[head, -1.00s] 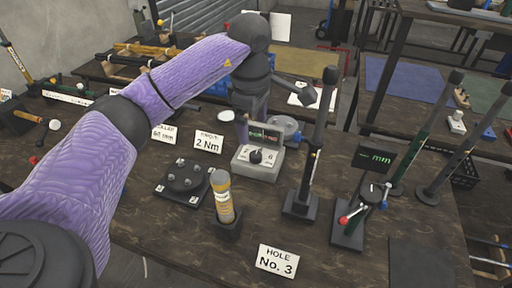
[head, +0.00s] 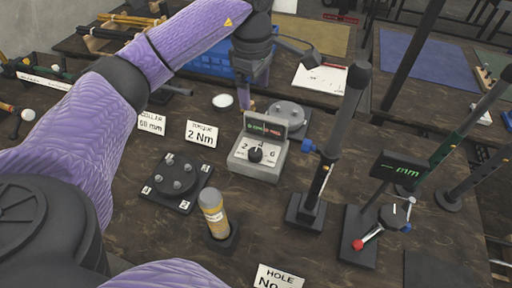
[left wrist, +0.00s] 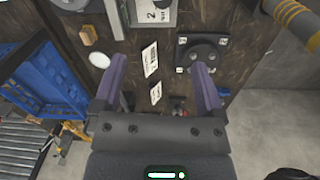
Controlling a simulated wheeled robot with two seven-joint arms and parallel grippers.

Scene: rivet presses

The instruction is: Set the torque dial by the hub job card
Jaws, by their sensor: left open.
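The torque box (head: 258,160) is grey, with a dark knob dial (head: 256,154) on a white face marked 2, 4 and 6 and a small lit display behind it. I cannot tell the dial's setting. The torque card (head: 200,133) reads 2 Nm and stands left of the box. A dark hub plate (head: 190,197) with several numbered studs lies in front of that card. My left gripper (head: 249,100) is just behind the box, apart from the dial. Its purple fingers are spread and empty in the left wrist view (left wrist: 160,85). My right gripper is not in view.
A collar card (head: 151,122) stands left and a hole card (head: 279,277) at the front. A yellow-banded tube (head: 214,213) stands upright in a holder. A black post press (head: 335,150) and a gauge stand (head: 365,235) rise at the right. A blue crate (head: 210,62) is behind.

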